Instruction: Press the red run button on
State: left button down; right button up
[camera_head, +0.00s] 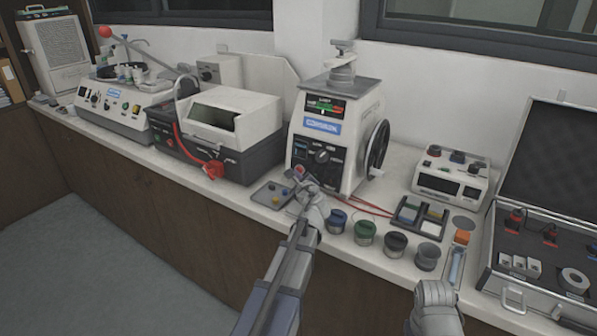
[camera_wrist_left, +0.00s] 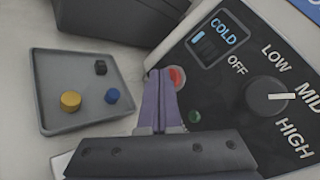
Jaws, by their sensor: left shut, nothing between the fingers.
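The mounting press (camera_head: 338,125) is a white machine with a dark front panel at the middle of the counter. In the left wrist view the red run button (camera_wrist_left: 177,77) is on that panel, below the COLD display and partly hidden by my fingers. My left gripper (camera_wrist_left: 160,75) is shut and empty, its fingertips at the button's left edge. I cannot tell whether they touch it. In the head view my left gripper (camera_head: 304,181) is in front of the panel's lower part. My right gripper (camera_head: 437,292) is low at the right, its jaws unclear.
A green button (camera_wrist_left: 194,116) and a LOW-MID-HIGH dial (camera_wrist_left: 268,95) are near the red button. A grey tray (camera_head: 258,192) with small coloured pieces lies left of the gripper. Several jars, including a green-topped one (camera_head: 365,232), stand to the right. An open case (camera_head: 500,285) is far right.

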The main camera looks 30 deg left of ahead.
pick_arm(q)
jog(key=shift+w, duration=0.3)
jog(key=shift+s, duration=0.55)
jog(key=shift+s+a+r+p, duration=0.1)
jog(key=shift+s+r+p, duration=0.1)
jog(key=shift+s, duration=0.75)
jog(key=shift+s+a+r+p, duration=0.1)
jog(key=shift+s+r+p, duration=0.1)
jog(key=shift+s, duration=0.8)
jog(key=shift+s+a+r+p, duration=0.1)
jog(key=shift+s+r+p, duration=0.1)
jog(key=shift+s, duration=0.75)
